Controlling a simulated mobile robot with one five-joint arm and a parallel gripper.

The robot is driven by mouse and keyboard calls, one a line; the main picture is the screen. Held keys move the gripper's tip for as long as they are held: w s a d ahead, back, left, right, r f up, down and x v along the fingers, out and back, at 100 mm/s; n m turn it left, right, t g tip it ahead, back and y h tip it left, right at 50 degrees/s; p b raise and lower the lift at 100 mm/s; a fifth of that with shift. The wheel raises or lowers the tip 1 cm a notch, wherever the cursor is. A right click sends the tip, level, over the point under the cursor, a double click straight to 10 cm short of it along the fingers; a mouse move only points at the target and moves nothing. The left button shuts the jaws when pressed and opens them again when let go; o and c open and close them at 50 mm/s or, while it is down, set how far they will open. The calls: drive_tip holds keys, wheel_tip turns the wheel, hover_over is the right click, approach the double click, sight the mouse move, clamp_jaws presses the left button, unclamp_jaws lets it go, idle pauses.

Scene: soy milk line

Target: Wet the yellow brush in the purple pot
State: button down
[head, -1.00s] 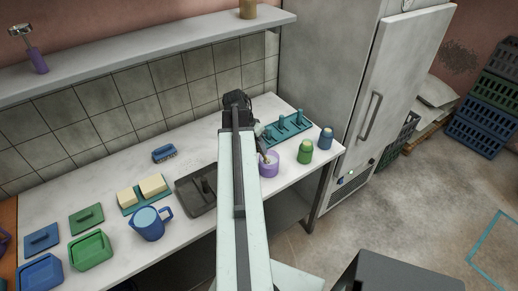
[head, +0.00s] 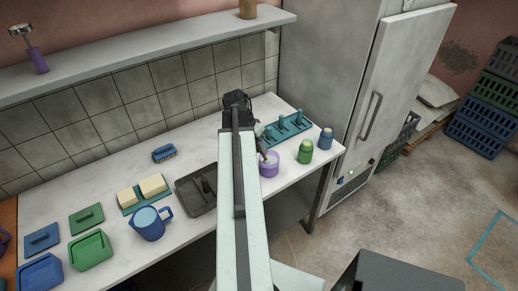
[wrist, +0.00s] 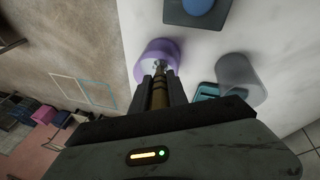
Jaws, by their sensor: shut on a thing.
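The purple pot (head: 269,168) stands on the white counter near its front edge, just right of my arm in the head view. In the wrist view the purple pot (wrist: 150,60) lies right in front of my gripper (wrist: 160,84). My gripper is shut on the yellow brush (wrist: 160,95), whose yellow-brown handle shows between the fingers. The brush's far end reaches the pot's opening in the wrist view. How deep it sits, and whether it touches the inside, I cannot tell. In the head view my arm hides most of the gripper.
A teal rack with pegs (head: 286,131) stands behind the pot. A green jar (head: 305,153) and a blue jar (head: 325,139) stand to its right. A dark tray (head: 190,204) and a blue jug (head: 150,225) are to the left. The fridge (head: 375,90) stands beyond the counter's right end.

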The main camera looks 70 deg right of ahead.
drive_tip(key=shift+r+p, duration=3.45)
drive_tip(key=shift+r, duration=0.1)
